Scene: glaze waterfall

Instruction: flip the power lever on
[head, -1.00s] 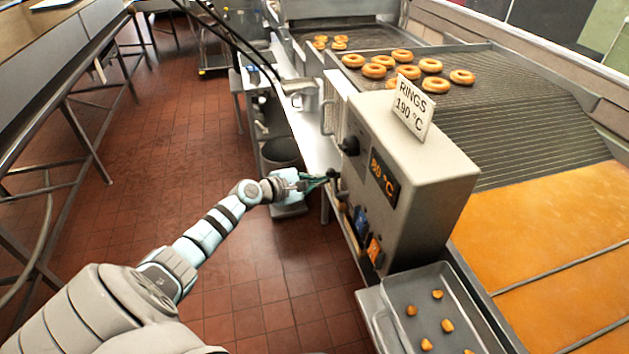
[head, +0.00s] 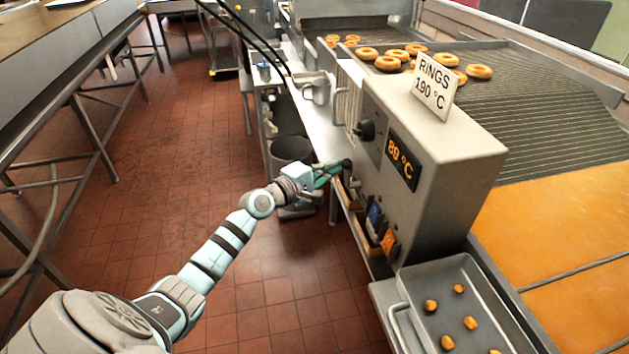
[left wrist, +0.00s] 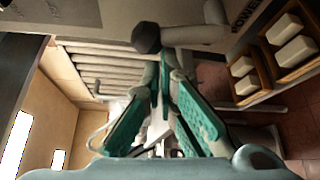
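The power lever (left wrist: 205,35) is a grey bar with a dark ball knob, beside a partly visible POWER label, on the grey control box (head: 455,150). Its dark knob also shows in the head view (head: 347,163), low on the box's left side. My left gripper (left wrist: 163,72) has teal pads, and its fingers converge with the tips close together. The tips are at or just short of the knob; I cannot tell whether they touch. Nothing shows held between them. The gripper partly hides the lever in the head view. My right gripper is not in view.
The box has an orange display (head: 402,162) reading about 89 °C, a dark dial (head: 365,131) and a RINGS 190 °C card (head: 435,90). A metal tray (head: 440,290) with small brown pieces stands in front. Rings lie on the conveyor behind. Red tiled floor is open at left.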

